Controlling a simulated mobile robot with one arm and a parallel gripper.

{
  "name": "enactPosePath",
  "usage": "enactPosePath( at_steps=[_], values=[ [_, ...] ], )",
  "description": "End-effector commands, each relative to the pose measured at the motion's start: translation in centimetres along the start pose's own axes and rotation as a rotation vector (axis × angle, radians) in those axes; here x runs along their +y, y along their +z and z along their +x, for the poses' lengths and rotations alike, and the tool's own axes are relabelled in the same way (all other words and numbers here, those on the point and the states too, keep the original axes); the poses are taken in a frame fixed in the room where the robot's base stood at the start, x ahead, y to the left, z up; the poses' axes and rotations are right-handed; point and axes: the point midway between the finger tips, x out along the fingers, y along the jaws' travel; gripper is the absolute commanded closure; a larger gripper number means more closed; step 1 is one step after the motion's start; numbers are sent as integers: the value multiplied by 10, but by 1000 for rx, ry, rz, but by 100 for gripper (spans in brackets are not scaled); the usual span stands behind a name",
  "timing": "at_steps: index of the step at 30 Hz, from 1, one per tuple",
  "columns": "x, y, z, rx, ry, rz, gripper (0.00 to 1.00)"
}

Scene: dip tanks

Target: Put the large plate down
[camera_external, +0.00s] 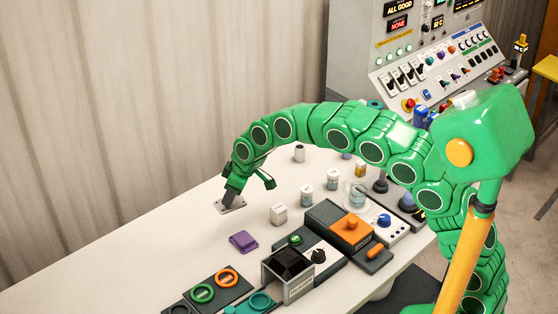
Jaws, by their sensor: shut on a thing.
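My gripper (228,201) is at the end of the green arm, low over the left part of the white table. It is shut on a flat grey plate (239,203), held at its near edge and lying roughly level. The plate is at or just above the table top; I cannot tell whether it touches. Part of the plate is hidden by the gripper.
A purple block (243,241) and a small white container (278,214) stand close to the plate. Several jars, dark tanks (288,271), an orange-topped unit (352,231) and coloured rings (203,293) are to the right and front. The white table (150,245) is clear at left.

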Motion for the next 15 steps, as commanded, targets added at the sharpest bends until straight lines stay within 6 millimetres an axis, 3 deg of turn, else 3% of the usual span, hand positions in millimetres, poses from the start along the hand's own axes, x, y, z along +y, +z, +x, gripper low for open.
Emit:
enactPosePath(
  at_steps=[5, 15],
  values=[
    [23, 12, -9, 3, 13, 29, 100],
    [115, 72, -35, 4, 62, 146, 100]
  ],
)
